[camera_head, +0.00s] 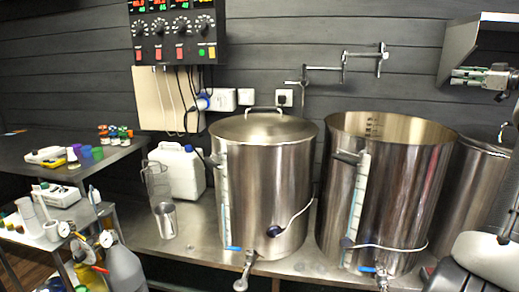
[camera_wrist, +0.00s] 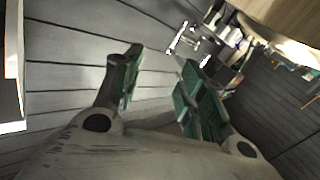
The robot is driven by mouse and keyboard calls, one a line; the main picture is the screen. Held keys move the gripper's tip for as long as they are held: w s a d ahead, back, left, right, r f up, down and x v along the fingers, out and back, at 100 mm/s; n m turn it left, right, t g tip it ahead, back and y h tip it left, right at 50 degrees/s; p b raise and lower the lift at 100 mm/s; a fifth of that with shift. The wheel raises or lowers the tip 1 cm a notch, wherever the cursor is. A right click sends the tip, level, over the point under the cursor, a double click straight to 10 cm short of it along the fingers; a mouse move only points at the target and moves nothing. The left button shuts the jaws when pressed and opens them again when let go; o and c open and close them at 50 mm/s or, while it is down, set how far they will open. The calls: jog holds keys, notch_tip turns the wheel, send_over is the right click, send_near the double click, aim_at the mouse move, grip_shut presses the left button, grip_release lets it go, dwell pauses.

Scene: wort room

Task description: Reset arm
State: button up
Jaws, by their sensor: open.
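My gripper (camera_head: 454,77) shows at the upper right of the head view, raised in front of the dark wall and above the right-hand pots. In the wrist view my gripper (camera_wrist: 158,92) has its two green-padded fingers spread apart. It is open, with nothing between the fingers. It touches nothing that I can see. Part of my arm shows at the right edge of the head view.
A lidded steel pot (camera_head: 265,185) and an open steel pot (camera_head: 400,190) stand on the steel bench (camera_head: 180,255), with another pot (camera_head: 475,190) behind at right. A control box (camera_head: 178,32) hangs above. A white jug (camera_head: 180,172) stands left of the pots. Side shelves (camera_head: 80,173) hold small items.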

jog(key=s+d+f+m+g+h, duration=0.1)
jog(key=d+f+m+h, duration=0.3)
jog(key=d+h, duration=0.3)
jog(key=s+d+f+m+h, duration=0.2)
jog(key=d+f+m+h, duration=0.15)
jog(key=d+h, duration=0.35)
jog(key=s+a+f+m+g+h, duration=0.2)
jog(key=s+f+m+g, duration=0.2)
jog(key=s+g, duration=0.2)
jog(key=s+a+f+n+g+y, duration=0.1)
jog(key=s+a+f+y, duration=0.1)
jog(key=s+a, duration=0.8)
jog(key=s+a+f+n+g+y, duration=0.2)
jog(key=s+a, duration=0.8)
jog(key=a, duration=1.6)
jog(key=s+a+f+n+g+y, duration=0.1)
jog(key=s+a+f+y, duration=0.3)
jog(key=s+a, duration=0.7)
jog(key=a+g, duration=0.1)
jog(key=a, duration=0.7)
jog(key=shift+f+y, duration=0.25)
jog(key=shift+y, duration=0.05)
